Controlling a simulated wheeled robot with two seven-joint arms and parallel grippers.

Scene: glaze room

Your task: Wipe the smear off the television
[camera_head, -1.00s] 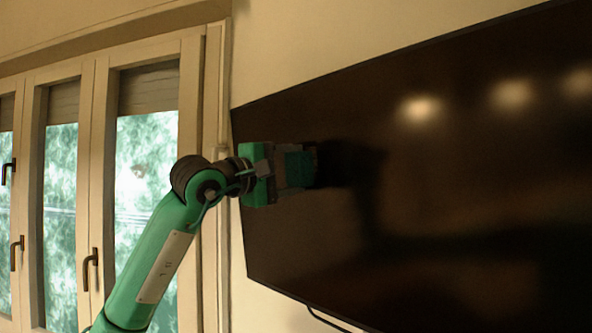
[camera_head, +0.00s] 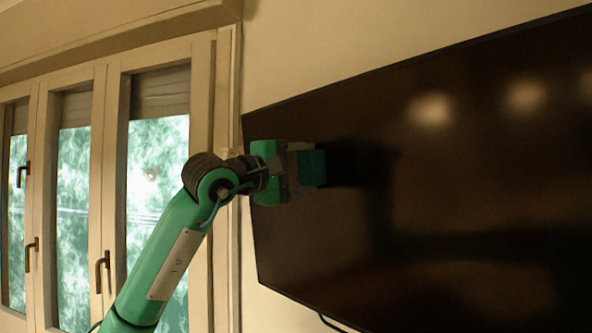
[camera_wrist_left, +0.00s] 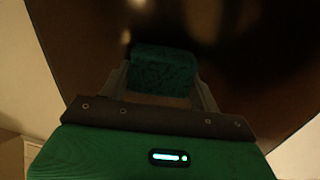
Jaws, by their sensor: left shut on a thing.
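The television (camera_head: 470,190) is a large dark screen on the wall, filling the right of the head view. It also fills the upper part of the left wrist view (camera_wrist_left: 95,45). My left gripper (camera_head: 305,168) is in front of the screen's left part. It is shut on a dark green block, like a sponge (camera_wrist_left: 163,72), which also shows at the fingertips in the head view (camera_head: 313,168). The sponge is close to the screen; I cannot tell whether it touches. I cannot make out a smear on the dark glass. My right gripper is not in view.
A window (camera_head: 103,190) with pale frames and dark handles is left of the television. Bare wall (camera_head: 330,50) lies above the screen. Blurred light reflections show on the glass.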

